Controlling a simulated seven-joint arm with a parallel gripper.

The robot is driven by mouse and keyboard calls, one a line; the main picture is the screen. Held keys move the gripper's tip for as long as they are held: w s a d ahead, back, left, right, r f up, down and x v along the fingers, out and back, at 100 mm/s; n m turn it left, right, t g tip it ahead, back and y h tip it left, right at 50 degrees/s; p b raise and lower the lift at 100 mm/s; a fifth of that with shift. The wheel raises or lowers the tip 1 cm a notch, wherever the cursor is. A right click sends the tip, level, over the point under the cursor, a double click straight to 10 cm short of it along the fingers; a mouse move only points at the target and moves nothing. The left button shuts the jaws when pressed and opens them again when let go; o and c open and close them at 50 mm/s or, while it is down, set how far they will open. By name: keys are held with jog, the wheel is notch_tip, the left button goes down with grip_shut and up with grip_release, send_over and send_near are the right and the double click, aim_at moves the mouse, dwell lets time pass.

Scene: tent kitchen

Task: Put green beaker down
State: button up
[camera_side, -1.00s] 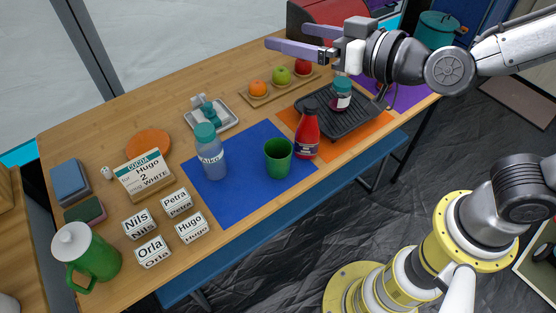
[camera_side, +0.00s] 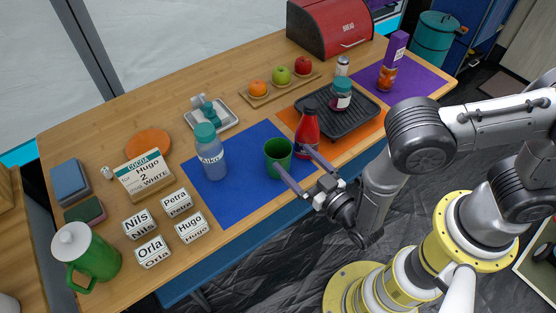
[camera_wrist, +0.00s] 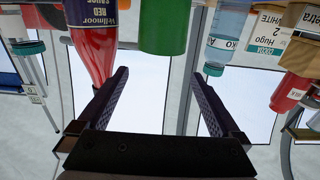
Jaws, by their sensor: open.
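The green beaker (camera_side: 278,152) stands upright on the blue mat (camera_side: 233,203), left of the red sauce bottle (camera_side: 307,133). My gripper (camera_side: 292,158) is open and empty, reaching in from the table's front edge. Its fingers point at the beaker, with one tip close to the beaker and the other near the red bottle. In the wrist view the picture is upside down: the beaker (camera_wrist: 163,27) is ahead of my fingers (camera_wrist: 160,71), apart from them. The red bottle (camera_wrist: 93,45) is close to the left finger there; I cannot tell whether they touch.
A blue-capped bottle (camera_side: 211,158) stands left of the beaker. A grill pan (camera_side: 345,122) holds a jar (camera_side: 341,95) at right. Name blocks (camera_side: 192,229) and a green jug (camera_side: 92,255) are at left. The blue mat's front left is clear.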

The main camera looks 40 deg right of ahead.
send_near(270, 146)
jog(key=shift+s+d+f, duration=0.15)
jog(key=shift+s, duration=0.2)
jog(key=shift+w+f, duration=0.1)
jog(key=shift+w, duration=0.05)
jog(key=w, duration=0.7)
jog(key=shift+w, duration=0.15)
jog(key=c, duration=1.2)
jog(key=shift+c, duration=0.2)
